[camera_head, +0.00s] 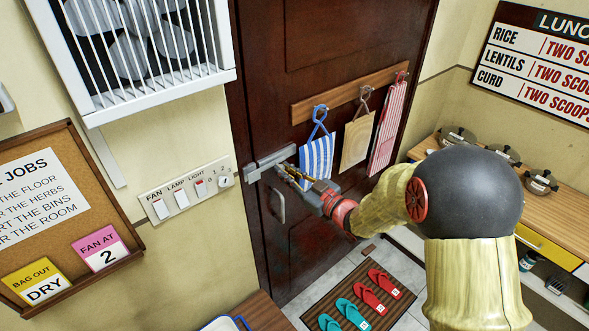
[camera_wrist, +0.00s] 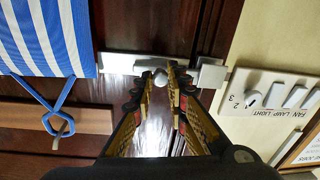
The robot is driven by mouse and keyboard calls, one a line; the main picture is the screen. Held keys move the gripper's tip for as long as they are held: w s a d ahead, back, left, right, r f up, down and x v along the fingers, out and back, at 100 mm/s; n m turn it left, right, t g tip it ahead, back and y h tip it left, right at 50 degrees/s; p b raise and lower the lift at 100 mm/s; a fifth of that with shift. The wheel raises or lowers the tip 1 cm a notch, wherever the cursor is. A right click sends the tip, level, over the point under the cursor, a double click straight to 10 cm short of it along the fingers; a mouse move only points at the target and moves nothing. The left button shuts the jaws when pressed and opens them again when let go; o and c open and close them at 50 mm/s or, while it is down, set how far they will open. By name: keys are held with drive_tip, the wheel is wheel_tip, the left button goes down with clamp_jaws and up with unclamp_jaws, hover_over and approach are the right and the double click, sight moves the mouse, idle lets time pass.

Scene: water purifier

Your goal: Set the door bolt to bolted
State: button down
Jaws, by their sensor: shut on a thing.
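The silver door bolt (camera_head: 272,161) is mounted on the dark brown door (camera_head: 330,70) near its left edge, above the door handle. The bolt also shows in the wrist view (camera_wrist: 119,63), with its round knob (camera_wrist: 160,78) below the bar. A square silver keeper (camera_wrist: 212,76) sits at the door's edge, to the right in the wrist view. My gripper (camera_head: 284,171) is at the bolt; in the wrist view its fingertips (camera_wrist: 167,74) are closed around the knob. The fingers hide the stretch between bar and keeper, so I cannot tell whether the bar enters the keeper.
A blue-striped bag (camera_head: 317,160) hangs from the hook rail (camera_head: 340,97), close beside my gripper. A switch panel (camera_head: 186,190) is on the wall left of the door. The door handle (camera_head: 277,206) is below the bolt. Slippers lie on a mat (camera_head: 398,307).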

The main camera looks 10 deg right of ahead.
drive_tip(key=shift+s+a, duration=0.2)
drive_tip(key=shift+a, duration=0.05)
drive_tip(key=c, duration=1.7)
unclamp_jaws()
drive_tip(key=shift+s+a, duration=0.1)
drive_tip(key=shift+a, duration=0.05)
drive_tip(key=shift+c, duration=0.2)
drive_tip(key=v, duration=1.2)
